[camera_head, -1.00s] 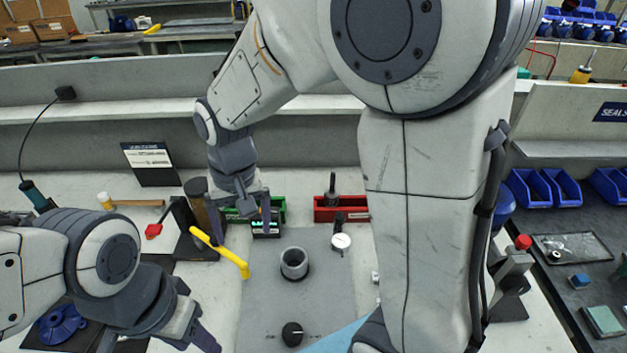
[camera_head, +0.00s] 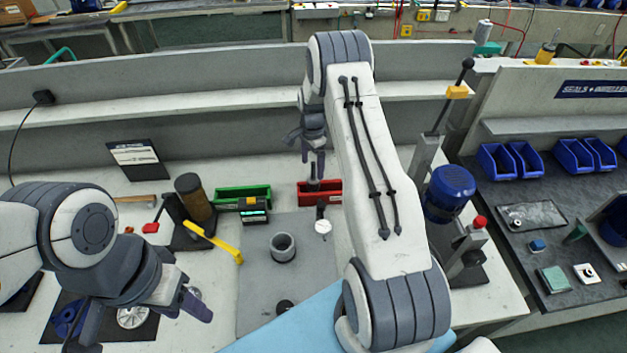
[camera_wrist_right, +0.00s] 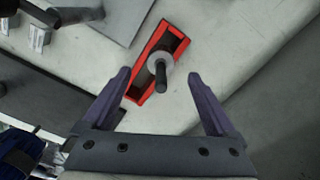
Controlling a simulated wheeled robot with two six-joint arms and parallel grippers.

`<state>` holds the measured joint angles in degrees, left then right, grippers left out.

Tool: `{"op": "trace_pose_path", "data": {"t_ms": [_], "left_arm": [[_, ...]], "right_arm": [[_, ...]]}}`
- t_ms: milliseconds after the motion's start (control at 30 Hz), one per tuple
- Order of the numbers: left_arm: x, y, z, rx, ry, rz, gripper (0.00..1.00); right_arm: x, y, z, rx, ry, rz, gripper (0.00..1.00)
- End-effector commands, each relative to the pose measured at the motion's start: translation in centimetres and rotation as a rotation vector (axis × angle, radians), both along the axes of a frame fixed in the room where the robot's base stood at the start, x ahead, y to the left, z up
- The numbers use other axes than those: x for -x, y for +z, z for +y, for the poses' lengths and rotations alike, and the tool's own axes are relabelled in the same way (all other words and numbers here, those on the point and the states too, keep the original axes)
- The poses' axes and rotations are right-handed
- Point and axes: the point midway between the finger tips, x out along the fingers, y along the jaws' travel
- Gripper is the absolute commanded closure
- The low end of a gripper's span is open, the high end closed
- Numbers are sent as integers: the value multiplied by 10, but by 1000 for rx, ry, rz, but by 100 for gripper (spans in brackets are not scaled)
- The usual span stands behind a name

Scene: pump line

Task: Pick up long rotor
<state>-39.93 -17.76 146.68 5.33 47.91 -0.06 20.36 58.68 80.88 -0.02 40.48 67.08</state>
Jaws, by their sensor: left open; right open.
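The long rotor (camera_wrist_right: 160,72), a dark shaft with a grey disc, stands up out of the red bin (camera_wrist_right: 137,92) in the right wrist view. In the head view the red bin (camera_head: 329,197) is at the back of the bench, and the rotor there is hard to tell from the gripper. My right gripper (camera_wrist_right: 160,88) is open, its fingers on either side of the shaft in the picture and apart from it. It also shows above the red bin in the head view (camera_head: 313,165). My left gripper (camera_head: 150,318) is open and low at the front left.
A green bin (camera_head: 230,199) stands left of the red bin, with a small display device (camera_head: 253,211) before it. A grey cup-shaped part (camera_head: 283,247) is on the grey mat (camera_head: 260,300). A yellow-handled tool (camera_head: 215,243) lies left of it. A blue-topped press (camera_head: 449,190) stands right.

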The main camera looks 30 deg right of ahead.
Motion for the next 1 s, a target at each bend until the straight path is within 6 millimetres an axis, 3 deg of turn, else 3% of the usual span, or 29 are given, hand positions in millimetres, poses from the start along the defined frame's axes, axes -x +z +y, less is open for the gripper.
{"op": "trace_pose_path", "data": {"t_ms": [167, 333, 500, 800, 1000], "left_arm": [[0, 11, 0, 0, -1, 0, 50], [0, 29, 0, 0, -4, 0, 50], [0, 35, 0, 0, -6, -1, 50], [0, 34, 0, 0, -6, -1, 50], [0, 34, 0, 0, -6, -1, 50]], "right_arm": [[0, -10, -1, -1, 2, 1, 8], [-1, -30, -5, -2, 2, 3, 8], [-1, -50, -5, -1, 3, 1, 8], [-2, -55, -5, 0, 3, -1, 8], [-2, -55, -5, 0, 3, -1, 84]]}}
